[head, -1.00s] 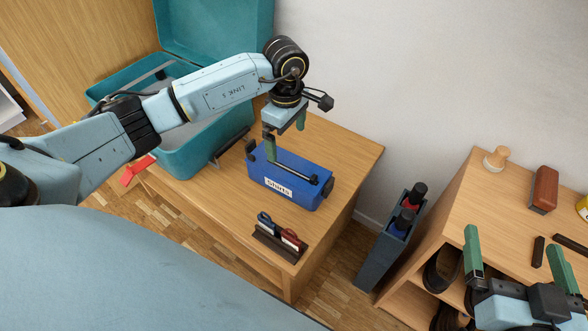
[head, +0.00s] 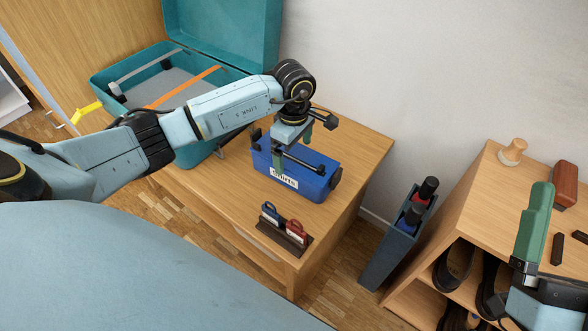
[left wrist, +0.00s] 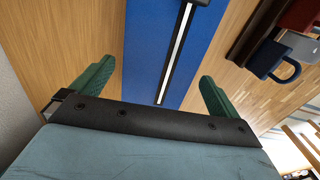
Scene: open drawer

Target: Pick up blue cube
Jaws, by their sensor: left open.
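The blue cube is a blue box (head: 312,184) with a white "Shirts" label and a black bar along its top. It stands on the wooden table. My left gripper (head: 292,151) is open at the box, one green finger in front of its labelled side. In the left wrist view the open fingers (left wrist: 157,72) lie either side of the blue box (left wrist: 145,45), with its bar between them. Contact cannot be told. My right gripper (head: 533,228) is at the right edge; its finger gap is not clear.
An open teal case (head: 225,30) stands left of the box. A dark holder with blue and red tags (head: 285,228) sits at the table's front. A dark bin with bottles (head: 395,238) stands between the table and a wooden shelf (head: 470,200) at right.

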